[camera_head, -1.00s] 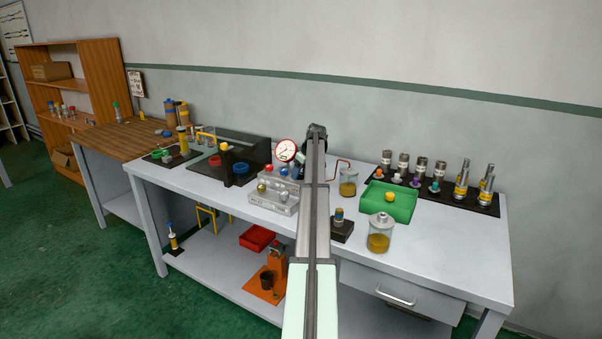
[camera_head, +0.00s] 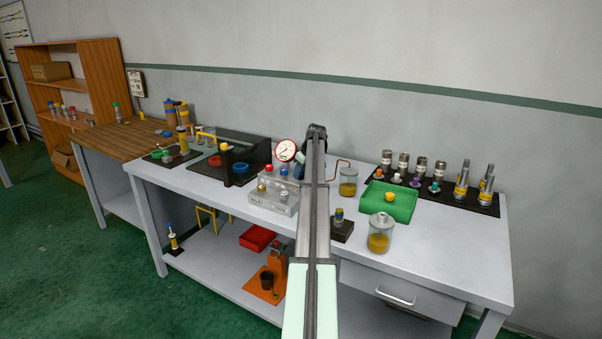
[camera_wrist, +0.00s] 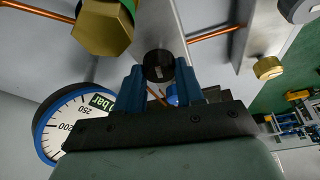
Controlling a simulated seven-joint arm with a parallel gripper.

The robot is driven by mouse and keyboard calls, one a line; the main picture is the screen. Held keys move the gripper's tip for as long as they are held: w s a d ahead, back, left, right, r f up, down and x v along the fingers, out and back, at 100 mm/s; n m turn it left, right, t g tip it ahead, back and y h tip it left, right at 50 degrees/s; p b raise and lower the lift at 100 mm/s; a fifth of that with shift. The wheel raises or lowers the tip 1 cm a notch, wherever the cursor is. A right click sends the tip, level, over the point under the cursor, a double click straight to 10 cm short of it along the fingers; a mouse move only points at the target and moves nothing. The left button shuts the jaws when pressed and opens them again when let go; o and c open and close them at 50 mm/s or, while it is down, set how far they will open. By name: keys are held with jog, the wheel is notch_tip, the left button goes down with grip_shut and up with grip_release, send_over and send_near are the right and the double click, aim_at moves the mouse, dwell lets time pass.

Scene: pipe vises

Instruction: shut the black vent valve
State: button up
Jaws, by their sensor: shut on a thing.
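The black vent valve (camera_wrist: 158,68) shows in the wrist view as a dark round knob with a pale mark, in front of a grey metal block. My gripper (camera_wrist: 160,82) has its two blue fingers on either side of this knob and is shut on it. A pressure gauge (camera_wrist: 75,122) with a white dial and blue rim is beside the gripper in the wrist view.
A brass hex fitting (camera_wrist: 103,27) and a brass knob (camera_wrist: 268,68) flank the valve, with copper tubing. On the bench are a grey block with knobs (camera_head: 272,200), a green tray (camera_head: 402,207) and a jar (camera_head: 380,238). The bench's front right is clear.

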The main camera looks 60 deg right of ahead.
jog(key=m+h, duration=0.1)
jog(key=m, duration=0.2)
jog(key=shift+a+g, duration=0.15)
jog(key=shift+g, duration=0.15)
jog(key=m, duration=0.2)
jog(key=m+g+h, duration=0.1)
jog(key=m, duration=0.1)
jog(key=shift+w+m+h, duration=0.15)
jog(key=shift+m+h, duration=0.15)
jog(key=shift+m, duration=0.1)
jog(key=m+g, duration=0.1)
jog(key=m, duration=0.2)
jog(key=shift+w+m+h, duration=0.1)
jog(key=shift+m+h, duration=0.2)
jog(key=shift+a+m+g, duration=0.1)
jog(key=shift+m+g, duration=0.8)
jog(key=shift+m, duration=1.2)
jog(key=o, duration=1)
jog(key=shift+o, duration=0.2)
